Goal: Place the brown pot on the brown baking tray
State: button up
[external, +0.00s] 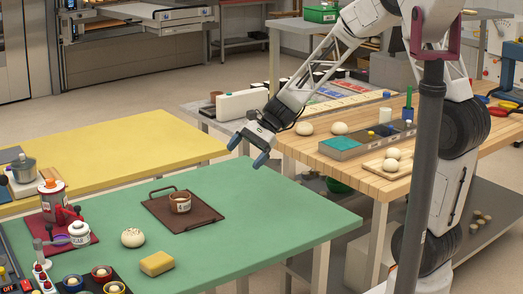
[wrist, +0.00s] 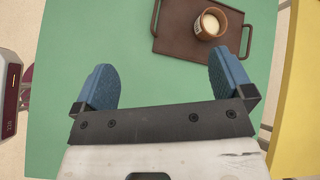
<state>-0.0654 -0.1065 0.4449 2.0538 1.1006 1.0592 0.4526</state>
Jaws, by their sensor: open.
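The brown pot (external: 180,203) stands upright on the brown baking tray (external: 160,215), which lies on the green table and has a handle at its far end. In the wrist view the pot (wrist: 209,24) shows pale contents and sits toward the right side of the tray (wrist: 175,42). My gripper (external: 249,150) is open, with blue fingers, in the air above the right part of the green table, apart from the pot. In the wrist view my gripper (wrist: 162,85) has nothing between its fingers.
A yellow table (external: 120,150) stands behind. A wooden table (external: 300,150) with dough balls stands at right. The right part of the green table is clear.

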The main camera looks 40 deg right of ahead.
jog(key=s+d+r+n+t+h, duration=0.1)
jog(key=s+d+r+n+h, duration=0.2)
jog(key=s+d, duration=0.3)
jog(key=s+d+r+n+t+h, duration=0.1)
jog(key=s+d+r+n+h, duration=0.3)
jog(key=s, duration=0.9)
jog(key=s+d+r+n+h, duration=0.3)
jog(key=s+d+r+n, duration=0.1)
jog(key=s+d, duration=0.4)
jog(key=shift+s+n+t, duration=0.4)
jog(key=shift+s+n, duration=0.4)
